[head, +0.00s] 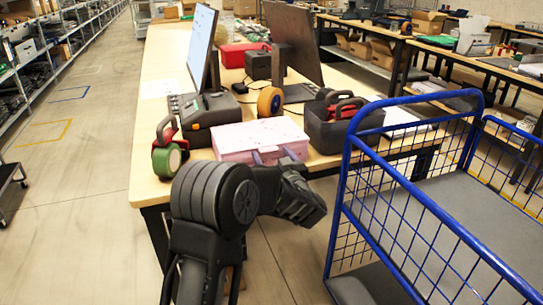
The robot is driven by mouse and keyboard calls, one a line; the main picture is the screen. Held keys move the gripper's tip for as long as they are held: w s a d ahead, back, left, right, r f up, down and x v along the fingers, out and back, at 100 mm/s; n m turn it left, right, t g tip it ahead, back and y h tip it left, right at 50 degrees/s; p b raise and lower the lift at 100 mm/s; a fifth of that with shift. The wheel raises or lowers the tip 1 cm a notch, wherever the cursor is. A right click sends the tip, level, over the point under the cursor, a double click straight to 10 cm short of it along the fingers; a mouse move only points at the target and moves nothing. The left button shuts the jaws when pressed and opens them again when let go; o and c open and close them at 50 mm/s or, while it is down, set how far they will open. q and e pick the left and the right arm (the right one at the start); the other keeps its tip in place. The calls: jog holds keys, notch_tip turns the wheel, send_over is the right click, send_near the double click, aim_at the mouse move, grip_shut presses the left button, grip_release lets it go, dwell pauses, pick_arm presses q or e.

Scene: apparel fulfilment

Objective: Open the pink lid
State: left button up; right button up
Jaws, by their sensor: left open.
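A pink box (236,141) with a flat pink lid (262,133) sits near the front edge of the wooden table. The lid looks closed, lying flat over the box. My left gripper (274,156) is at the front side of the box, its two fingertips apart, near the lid's front edge. I cannot tell whether the fingertips touch the lid. My left arm hides part of the table front and the lower front of the box. My right gripper is not in view.
A dark label printer (210,113) and a green tape dispenser (167,155) stand left of the box. An orange tape roll (270,101) is behind it. A dark tote (330,130) is to the right. A blue wire cart (408,190) stands at the right.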

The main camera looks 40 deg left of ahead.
pick_arm(q)
jog(key=shift+w+a, duration=0.25)
jog(key=shift+a, duration=0.1)
jog(key=shift+c, duration=0.5)
grip_shut()
dwell(0.3)
